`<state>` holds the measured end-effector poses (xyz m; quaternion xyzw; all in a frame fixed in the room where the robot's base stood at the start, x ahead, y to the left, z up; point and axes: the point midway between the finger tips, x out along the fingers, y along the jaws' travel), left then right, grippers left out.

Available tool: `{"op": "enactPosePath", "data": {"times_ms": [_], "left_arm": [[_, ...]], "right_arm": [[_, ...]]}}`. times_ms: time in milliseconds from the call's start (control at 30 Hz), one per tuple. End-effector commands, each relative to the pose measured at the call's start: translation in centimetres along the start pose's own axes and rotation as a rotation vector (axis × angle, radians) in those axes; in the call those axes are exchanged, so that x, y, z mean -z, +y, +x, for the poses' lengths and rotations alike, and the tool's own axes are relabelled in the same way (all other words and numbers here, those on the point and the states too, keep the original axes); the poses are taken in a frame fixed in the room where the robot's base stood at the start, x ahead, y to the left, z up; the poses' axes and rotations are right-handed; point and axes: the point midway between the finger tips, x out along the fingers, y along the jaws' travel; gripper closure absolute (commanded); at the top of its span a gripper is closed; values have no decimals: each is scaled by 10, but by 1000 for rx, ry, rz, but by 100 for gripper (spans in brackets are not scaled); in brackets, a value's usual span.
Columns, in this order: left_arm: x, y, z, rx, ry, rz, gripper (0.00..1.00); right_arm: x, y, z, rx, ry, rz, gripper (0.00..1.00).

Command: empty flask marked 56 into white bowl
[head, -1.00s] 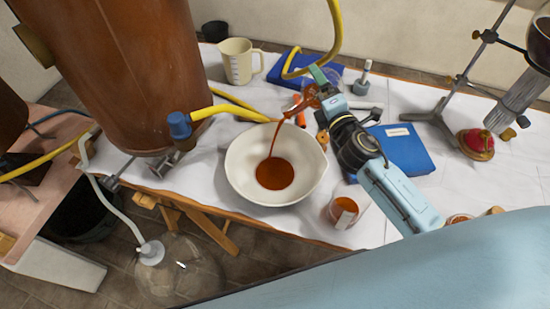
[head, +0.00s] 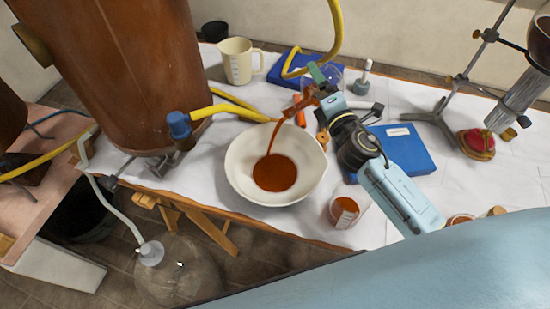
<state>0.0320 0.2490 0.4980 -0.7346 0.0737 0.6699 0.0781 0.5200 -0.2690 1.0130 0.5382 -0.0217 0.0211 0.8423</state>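The white bowl (head: 240,178) stands on the white-covered table, with a round pool of red-brown liquid in its bottom. My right gripper (head: 322,85), whose arm comes in from the lower right, is shut on a small flask (head: 307,98) above and right of the bowl. The flask is tilted toward the bowl, and a thin red-brown stream (head: 276,134) runs from its mouth into the pool. The gripper partly hides the flask, and I cannot read its mark. My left gripper is not in view.
A beaker of red-brown liquid (head: 344,212) stands right of the bowl, near the front edge. A blue book (head: 405,150) lies behind my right arm. A large copper vessel (head: 125,70) with a yellow hose (head: 236,112) stands left. A cream jug (head: 238,61) is behind.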

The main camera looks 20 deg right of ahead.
Motion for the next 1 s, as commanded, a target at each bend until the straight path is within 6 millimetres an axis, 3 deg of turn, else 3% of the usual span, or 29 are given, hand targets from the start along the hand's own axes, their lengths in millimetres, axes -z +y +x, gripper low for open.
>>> {"op": "enactPosePath", "data": {"times_ms": [1000], "left_arm": [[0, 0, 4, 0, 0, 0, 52]], "right_arm": [[-1, 13, -1, -42, -13, -104, 48]]}}
